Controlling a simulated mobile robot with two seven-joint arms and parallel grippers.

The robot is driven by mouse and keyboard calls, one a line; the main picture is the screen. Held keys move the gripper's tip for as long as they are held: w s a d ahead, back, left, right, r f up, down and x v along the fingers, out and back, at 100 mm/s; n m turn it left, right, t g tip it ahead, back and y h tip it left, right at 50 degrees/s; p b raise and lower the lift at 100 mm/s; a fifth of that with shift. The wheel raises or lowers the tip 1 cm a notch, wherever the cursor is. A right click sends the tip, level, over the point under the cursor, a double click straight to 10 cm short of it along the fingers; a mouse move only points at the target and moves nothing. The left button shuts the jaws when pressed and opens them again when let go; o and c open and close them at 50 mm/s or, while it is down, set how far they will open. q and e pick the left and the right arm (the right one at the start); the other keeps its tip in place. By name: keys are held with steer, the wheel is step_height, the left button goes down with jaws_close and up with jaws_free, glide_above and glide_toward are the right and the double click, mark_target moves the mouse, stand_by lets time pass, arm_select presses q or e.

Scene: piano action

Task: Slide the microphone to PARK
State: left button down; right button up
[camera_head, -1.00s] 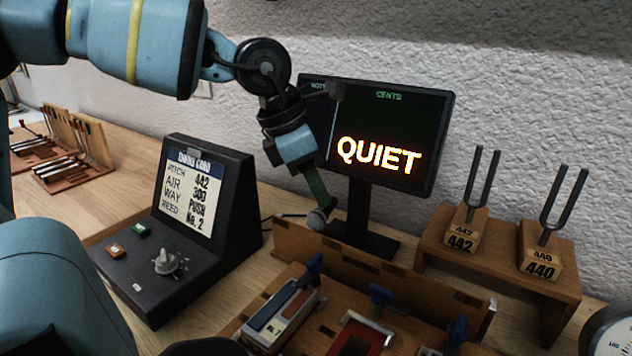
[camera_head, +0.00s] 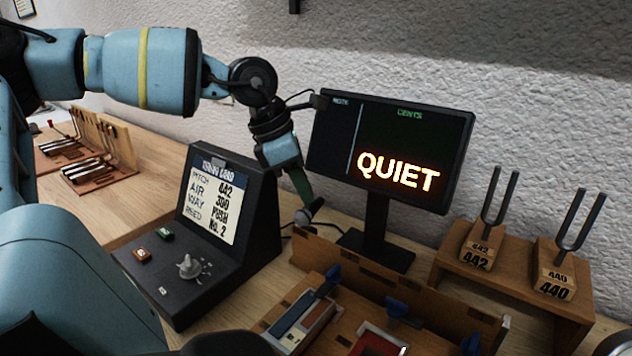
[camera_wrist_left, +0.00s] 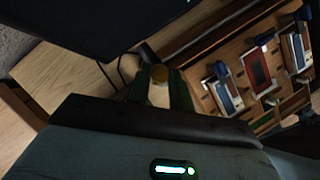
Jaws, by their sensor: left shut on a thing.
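The microphone (camera_head: 303,217) has a small rounded grey head and a dark body. It sits at the left end of the wooden rack's back board, in front of the monitor. My left gripper (camera_head: 301,196) reaches down from above, its green fingers shut on the microphone. In the left wrist view a brownish round end of the microphone (camera_wrist_left: 160,74) shows between the two fingertips (camera_wrist_left: 160,88). The fingers hide part of its body. No PARK mark can be read in these frames. My right gripper is not in view.
A monitor (camera_head: 390,150) reading QUIET stands behind. A dark control console (camera_head: 205,240) is close on the left. The wooden rack (camera_head: 400,290) with reed blocks and blue clamps lies in front. Tuning forks stand on a wooden stand (camera_head: 510,280) at right. A thin cable runs behind the gripper.

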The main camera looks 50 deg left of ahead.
arm_select(q)
steer(key=shift+a, duration=0.2)
steer(key=c, duration=1.3)
jaws_free()
steer(key=shift+s+a, duration=0.1)
steer(key=shift+o, duration=0.2)
steer(key=shift+r, duration=0.3)
steer(key=v, duration=0.7)
steer(key=shift+s, duration=0.15)
